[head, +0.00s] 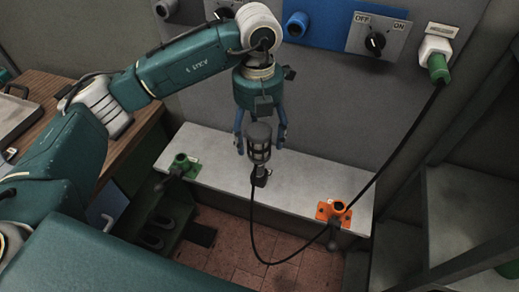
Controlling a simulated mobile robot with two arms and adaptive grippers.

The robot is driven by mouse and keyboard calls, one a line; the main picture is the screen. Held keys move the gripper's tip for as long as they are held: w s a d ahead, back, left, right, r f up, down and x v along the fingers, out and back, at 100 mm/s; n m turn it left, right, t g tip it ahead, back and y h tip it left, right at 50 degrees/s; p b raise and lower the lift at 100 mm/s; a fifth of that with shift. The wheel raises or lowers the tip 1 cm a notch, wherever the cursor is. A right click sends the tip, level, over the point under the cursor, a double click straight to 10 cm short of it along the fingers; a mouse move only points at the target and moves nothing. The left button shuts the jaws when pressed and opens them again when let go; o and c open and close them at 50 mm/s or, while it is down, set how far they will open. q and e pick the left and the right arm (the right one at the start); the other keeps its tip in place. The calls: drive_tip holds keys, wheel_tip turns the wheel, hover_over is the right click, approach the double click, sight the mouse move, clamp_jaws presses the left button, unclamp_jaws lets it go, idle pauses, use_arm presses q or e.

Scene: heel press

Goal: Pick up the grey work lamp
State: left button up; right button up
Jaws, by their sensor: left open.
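The grey work lamp (259,144) stands upright on the pale bench ledge (315,186), with a dark cage head and a black cable at its base. My left gripper (260,146) points down over it, fingers open, one on each side of the lamp's head. Whether the fingers touch the lamp I cannot tell. The lamp's upper part sits just below the gripper's palm. My right gripper is not in view.
A green fitting (184,165) and an orange socket (334,211) sit on the ledge. A switch panel (377,36) is on the back wall. Grey shelves (470,200) stand at right.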

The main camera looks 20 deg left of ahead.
sight(259, 158)
use_arm(q)
wheel_tip(259, 158, down, 4)
drive_tip(key=shift+a+r+p, duration=0.1)
drive_tip(key=shift+p, duration=0.35)
drive_tip(key=shift+f, duration=0.5)
wheel_tip(259, 158, down, 4)
drive_tip(key=p, duration=0.2)
drive_tip(key=shift+w+f+p, duration=0.1)
drive_tip(key=shift+f+p, duration=0.15)
drive_tip(key=shift+p, duration=0.05)
drive_tip(key=shift+f, duration=0.15)
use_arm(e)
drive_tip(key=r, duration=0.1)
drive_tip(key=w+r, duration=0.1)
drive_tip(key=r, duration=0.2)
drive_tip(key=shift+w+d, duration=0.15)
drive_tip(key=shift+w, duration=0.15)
use_arm(q)
drive_tip(key=shift+f, duration=0.1)
drive_tip(key=c, duration=1.5)
